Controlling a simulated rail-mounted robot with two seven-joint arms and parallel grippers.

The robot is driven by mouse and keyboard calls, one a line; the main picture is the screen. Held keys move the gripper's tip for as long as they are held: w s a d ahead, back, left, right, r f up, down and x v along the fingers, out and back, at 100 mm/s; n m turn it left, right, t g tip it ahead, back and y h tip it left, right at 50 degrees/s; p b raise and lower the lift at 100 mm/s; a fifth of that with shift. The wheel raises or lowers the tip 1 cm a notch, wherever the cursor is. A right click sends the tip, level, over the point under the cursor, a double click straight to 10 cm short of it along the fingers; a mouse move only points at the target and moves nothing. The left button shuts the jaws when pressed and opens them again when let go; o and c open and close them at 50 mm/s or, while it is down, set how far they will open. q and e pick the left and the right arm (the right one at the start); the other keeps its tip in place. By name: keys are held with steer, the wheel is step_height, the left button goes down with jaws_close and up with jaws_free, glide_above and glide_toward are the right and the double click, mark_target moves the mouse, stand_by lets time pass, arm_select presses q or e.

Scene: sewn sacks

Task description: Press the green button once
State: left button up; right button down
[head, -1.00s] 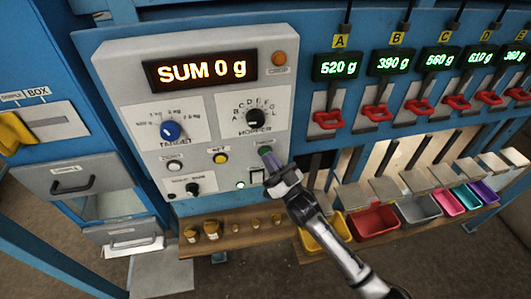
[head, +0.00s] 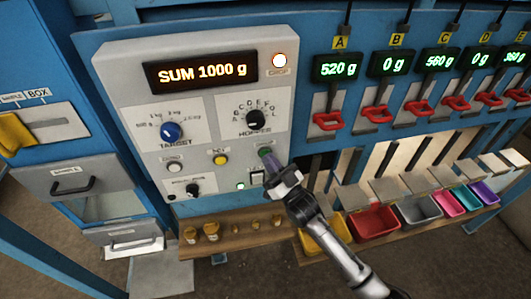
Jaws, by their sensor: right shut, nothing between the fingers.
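The green button (head: 264,151) is on the lower right of the grey control panel (head: 115,60), mostly covered by my right gripper. My right gripper (head: 269,160) is shut and empty, with its tips up against the button. I cannot tell how far the button is pushed in. The orange display (head: 201,71) reads SUM 1000 g. The round lamp (head: 280,61) marked DROP glows bright. My left gripper is not in view.
The panel also has a blue knob (head: 171,131), a black knob (head: 255,119), a yellow button (head: 221,160) and a white button (head: 175,166). Red levers (head: 328,120) and green weight displays (head: 337,67) line the right. Coloured bins (head: 373,221) stand below.

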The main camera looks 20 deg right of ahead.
steer(key=shift+s+a, duration=0.1)
steer(key=shift+s, duration=0.5)
steer(key=shift+p, duration=0.35)
steer(key=shift+s+a+p, duration=0.15)
steer(key=shift+s+p, duration=0.55)
steer(key=shift+s, duration=0.55)
steer(key=shift+s+a+p, duration=0.15)
steer(key=shift+s+p, duration=0.5)
steer(key=shift+s, duration=0.55)
